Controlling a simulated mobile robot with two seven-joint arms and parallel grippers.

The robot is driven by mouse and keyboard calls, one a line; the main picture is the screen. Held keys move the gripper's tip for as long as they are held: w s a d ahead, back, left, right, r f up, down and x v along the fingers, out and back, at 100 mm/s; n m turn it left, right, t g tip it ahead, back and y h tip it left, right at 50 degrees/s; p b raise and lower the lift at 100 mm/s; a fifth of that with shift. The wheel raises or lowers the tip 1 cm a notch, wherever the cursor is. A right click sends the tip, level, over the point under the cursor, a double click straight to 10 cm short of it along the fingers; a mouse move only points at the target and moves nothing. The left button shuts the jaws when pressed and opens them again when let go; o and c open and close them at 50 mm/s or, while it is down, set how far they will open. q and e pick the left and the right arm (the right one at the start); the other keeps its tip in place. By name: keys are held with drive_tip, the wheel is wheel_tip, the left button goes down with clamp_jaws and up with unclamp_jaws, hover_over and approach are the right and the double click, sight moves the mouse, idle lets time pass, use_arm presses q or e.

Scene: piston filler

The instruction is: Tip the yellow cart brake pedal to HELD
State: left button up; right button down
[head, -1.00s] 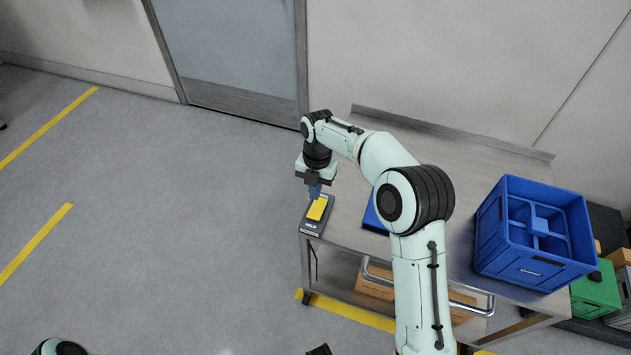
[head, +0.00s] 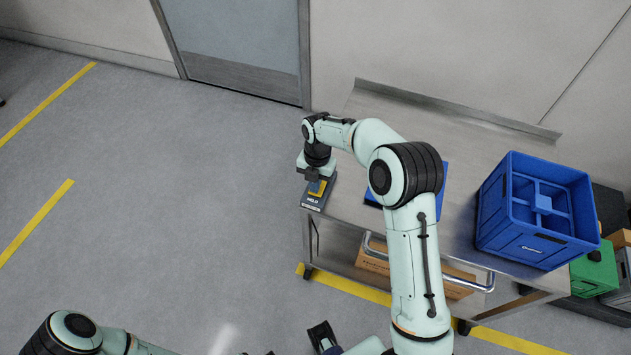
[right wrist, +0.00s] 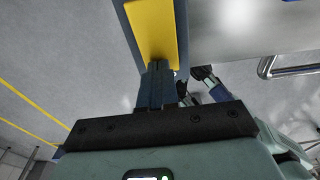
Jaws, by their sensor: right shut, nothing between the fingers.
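The yellow brake pedal (head: 317,188) sits in a dark housing (head: 311,205) at the cart's left front corner. White lettering that seems to read HELD is on the housing's near end. My right gripper (head: 314,181) is shut and empty, pointing down over the pedal and hiding its far part. In the right wrist view its closed fingertips (right wrist: 158,66) overlap one end of the yellow pedal (right wrist: 152,28). I cannot tell whether they touch, or which way the pedal is tipped. A dark part at the head view's bottom edge may be my left gripper (head: 322,336); its jaws are unclear.
The metal cart (head: 345,210) carries a blue flat item (head: 430,195), partly behind my right arm, and a blue divided crate (head: 535,240). A rail handle (head: 380,252) runs along its front. A green bin (head: 594,268) stands at right. Floor left of the cart is clear.

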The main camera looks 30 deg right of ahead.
use_arm(q)
drive_tip(key=shift+r, duration=0.1)
use_arm(e)
drive_tip(key=shift+s+r, duration=0.1)
drive_tip(key=shift+r+p, duration=0.6)
drive_tip(key=shift+r, duration=0.1)
use_arm(q)
drive_tip(key=shift+w+r, duration=0.25)
drive_tip(key=shift+r, duration=0.25)
